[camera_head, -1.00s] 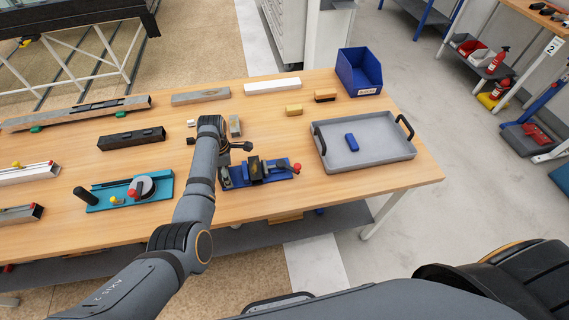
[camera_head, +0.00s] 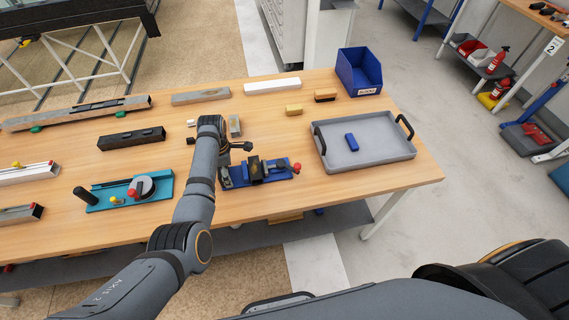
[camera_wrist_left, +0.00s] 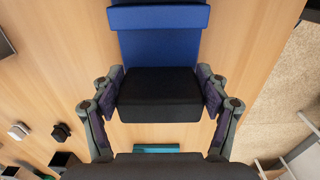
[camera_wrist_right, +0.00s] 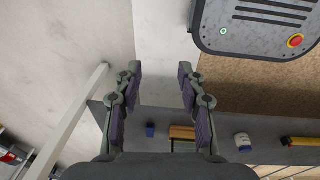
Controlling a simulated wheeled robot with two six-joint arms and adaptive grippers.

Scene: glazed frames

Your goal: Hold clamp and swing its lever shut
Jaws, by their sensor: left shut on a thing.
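The clamp (camera_head: 258,172) sits on the table in the head view, with a blue base, dark metal parts and a red-tipped lever (camera_head: 296,167) pointing right. My left arm reaches its left end and hides part of it. In the left wrist view, my left gripper (camera_wrist_left: 160,88) is shut on the clamp, its fingers on both sides of a black block (camera_wrist_left: 158,98) on the blue base (camera_wrist_left: 160,42). The lever is not visible there. My right gripper (camera_wrist_right: 160,70) is open and empty above the floor in the right wrist view, off the table.
A grey tray (camera_head: 375,165) with a blue block (camera_head: 351,142) stands right of the clamp, and a blue bin (camera_head: 359,72) behind it. A teal fixture (camera_head: 130,191) lies to the left. Bare table lies in front of the clamp.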

